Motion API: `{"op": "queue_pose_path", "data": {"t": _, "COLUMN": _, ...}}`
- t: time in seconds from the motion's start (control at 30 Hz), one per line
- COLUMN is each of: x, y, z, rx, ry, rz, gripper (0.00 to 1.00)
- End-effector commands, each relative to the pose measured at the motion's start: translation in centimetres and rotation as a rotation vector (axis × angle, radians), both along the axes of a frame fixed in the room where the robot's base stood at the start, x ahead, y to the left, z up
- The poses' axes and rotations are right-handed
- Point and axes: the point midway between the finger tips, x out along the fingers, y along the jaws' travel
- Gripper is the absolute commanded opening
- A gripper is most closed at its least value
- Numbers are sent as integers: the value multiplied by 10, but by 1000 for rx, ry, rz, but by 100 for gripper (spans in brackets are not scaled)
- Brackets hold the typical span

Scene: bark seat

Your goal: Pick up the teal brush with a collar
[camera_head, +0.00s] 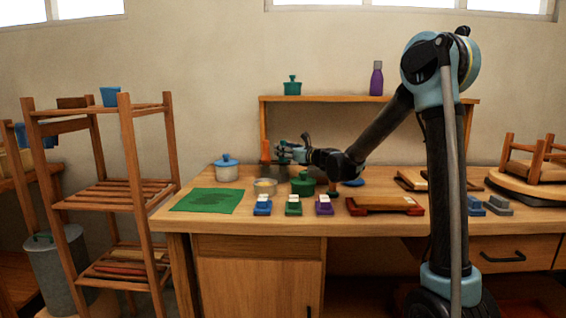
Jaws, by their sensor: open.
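I cannot make out a teal brush with a collar for sure. Three small blocks with pale tops stand in a row near the bench's front edge: a blue one (263,208), a green one (293,208) and a purple one (324,208). Whether any is a brush is too small to tell. My gripper (284,152) is open at the back of the bench, pointing left, beyond and above the row. An upright orange thing (265,151) stands just left of its fingertips. Whether they touch is unclear.
On the wooden bench (375,226) are a green mat (208,201), a blue-lidded pot (227,171), a green lidded pot (303,184) and a reddish wooden board (384,206). A shelf (335,98) stands behind. A slatted rack (122,190) stands left.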

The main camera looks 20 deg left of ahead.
Motion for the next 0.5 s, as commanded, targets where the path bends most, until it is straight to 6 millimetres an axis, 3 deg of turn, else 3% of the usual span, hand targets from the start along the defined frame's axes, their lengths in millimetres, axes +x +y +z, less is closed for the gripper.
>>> {"op": "queue_pose_path", "data": {"t": 0.1, "x": 6, "y": 9, "z": 0, "rx": 0, "ry": 0, "rz": 0, "gripper": 45}}
{"op": "queue_pose_path", "data": {"t": 0.33, "x": 6, "y": 10, "z": 0, "rx": -1, "ry": -1, "rz": -1, "gripper": 43}}
{"op": "queue_pose_path", "data": {"t": 0.5, "x": 6, "y": 10, "z": 0, "rx": -1, "ry": -1, "rz": -1, "gripper": 4}}
